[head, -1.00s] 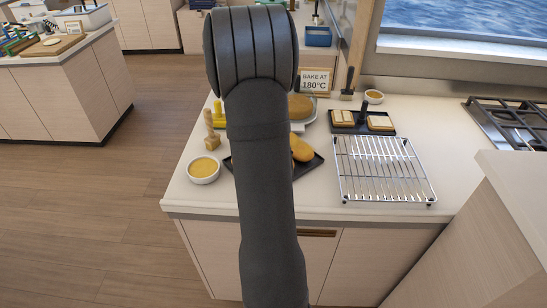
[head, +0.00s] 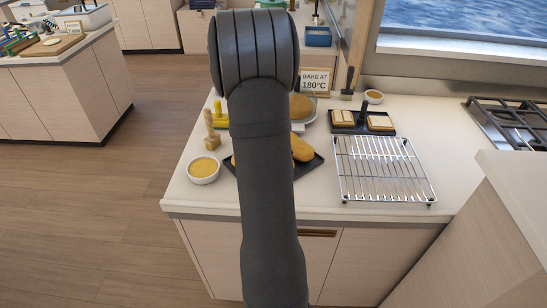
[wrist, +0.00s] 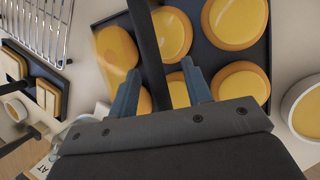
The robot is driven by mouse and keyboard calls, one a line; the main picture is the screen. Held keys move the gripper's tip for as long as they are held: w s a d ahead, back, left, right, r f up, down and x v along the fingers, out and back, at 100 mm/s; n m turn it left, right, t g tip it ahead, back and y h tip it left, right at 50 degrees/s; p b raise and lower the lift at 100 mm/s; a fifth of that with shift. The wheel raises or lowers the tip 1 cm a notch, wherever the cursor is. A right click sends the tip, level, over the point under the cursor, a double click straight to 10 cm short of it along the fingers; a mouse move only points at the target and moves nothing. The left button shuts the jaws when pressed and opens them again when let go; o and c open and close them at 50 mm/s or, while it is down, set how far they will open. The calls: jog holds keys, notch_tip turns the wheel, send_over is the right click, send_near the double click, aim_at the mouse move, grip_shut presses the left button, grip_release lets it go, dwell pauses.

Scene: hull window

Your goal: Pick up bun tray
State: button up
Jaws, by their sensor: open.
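The bun tray is a dark, flat tray (head: 314,168) on the counter in the head view, mostly hidden behind my arm. In the wrist view the tray (wrist: 198,46) fills the upper middle and holds several round golden buns (wrist: 235,20). A black upright handle (wrist: 146,40) rises from it. My gripper (wrist: 160,80) is open over the tray, with one finger on each side of the handle in the picture. I cannot tell whether the fingers touch it. My gripper is hidden by my arm in the head view.
A wire rack (head: 385,168) stands right of the bun tray. A second dark tray with toast (head: 362,128) is behind the rack. A white bowl (head: 203,170) stands close on the left, near a wooden mill (head: 213,138). A sign (head: 315,82) stands at the back.

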grip_shut()
dwell(1.5)
